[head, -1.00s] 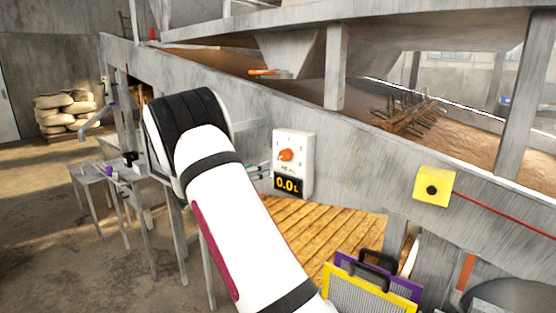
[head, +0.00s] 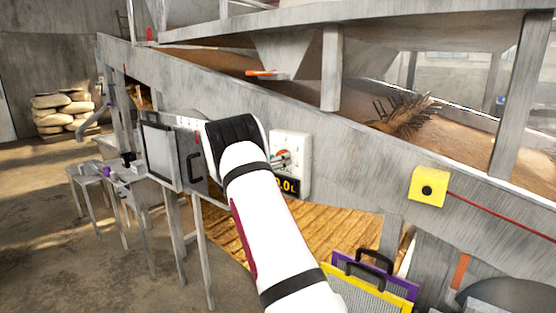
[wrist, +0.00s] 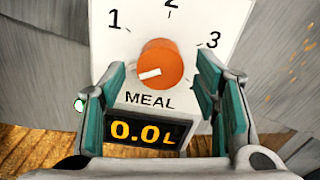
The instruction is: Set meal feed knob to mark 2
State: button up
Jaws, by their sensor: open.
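The orange meal feed knob (wrist: 160,64) sits on a white panel (wrist: 218,20) marked 1, 2 and 3, with MEAL below. Its white pointer line is on the lower left side of the knob, below mark 1; mark 2 is at the top. A display (wrist: 148,132) under it reads 0.0 L. My gripper (wrist: 160,70) is open, with one teal-padded finger on each side of the knob. Gaps show in the wrist view; whether it touches the knob's sides is unclear. In the head view my gripper (head: 284,158) partly covers the knob on the panel.
A grey framed panel with a black handle (head: 160,152) stands left of my arm. A yellow box (head: 429,187) with a red cord is on the sloped concrete wall to the right. Purple and yellow framed screens (head: 372,290) stand below.

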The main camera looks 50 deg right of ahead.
jog(key=shift+d, duration=0.2)
jog(key=shift+c, duration=0.2)
jog(key=c, duration=1.1)
jog(key=shift+m, duration=0.3)
